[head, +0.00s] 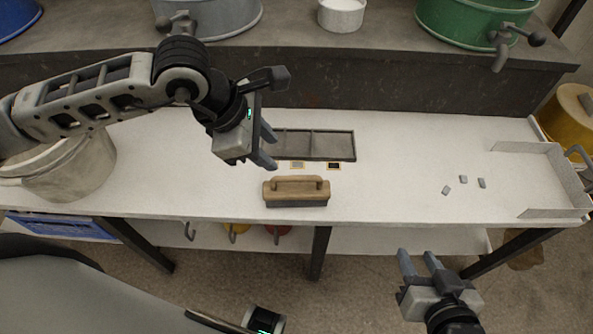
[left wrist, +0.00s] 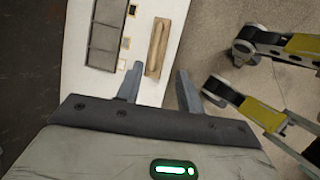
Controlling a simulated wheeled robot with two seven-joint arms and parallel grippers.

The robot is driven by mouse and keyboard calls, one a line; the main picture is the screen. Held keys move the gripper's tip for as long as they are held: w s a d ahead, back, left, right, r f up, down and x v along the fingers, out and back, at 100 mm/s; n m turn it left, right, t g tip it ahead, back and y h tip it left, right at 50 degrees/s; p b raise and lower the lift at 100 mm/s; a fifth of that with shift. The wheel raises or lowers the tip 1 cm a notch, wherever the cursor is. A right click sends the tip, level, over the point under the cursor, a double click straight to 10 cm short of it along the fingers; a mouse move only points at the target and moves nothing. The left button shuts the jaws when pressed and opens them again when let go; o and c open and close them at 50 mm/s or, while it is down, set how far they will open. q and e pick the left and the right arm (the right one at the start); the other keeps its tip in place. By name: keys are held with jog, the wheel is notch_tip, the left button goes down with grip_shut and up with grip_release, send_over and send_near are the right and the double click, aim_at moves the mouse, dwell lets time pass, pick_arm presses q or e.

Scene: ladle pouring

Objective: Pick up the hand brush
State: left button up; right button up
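The hand brush (head: 296,190) lies on the white table near its front edge, with a wooden handle on top and dark bristles below. It also shows in the left wrist view (left wrist: 158,48), beyond my fingertips. My left gripper (head: 268,146) is open and empty, above the table, up and to the left of the brush and apart from it. In the left wrist view its two fingers (left wrist: 158,80) are spread. My right gripper (head: 418,258) is open and empty, low in front of the table's front edge.
Several small grey pieces (head: 463,179) lie to the right, near a metal dustpan-like tray (head: 548,212). A large pot (head: 70,172) stands at the left. The table between brush and grey pieces is clear.

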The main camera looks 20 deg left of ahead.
pick_arm(q)
send_near(296, 177)
jog(key=x, duration=0.4)
jog(key=shift+w+d+f, duration=0.25)
jog(key=shift+w, duration=0.05)
jog(key=shift+s+x, duration=0.2)
jog(key=shift+x, duration=2.85)
jog(key=shift+a, duration=0.15)
jog(key=shift+c, duration=0.4)
grip_shut()
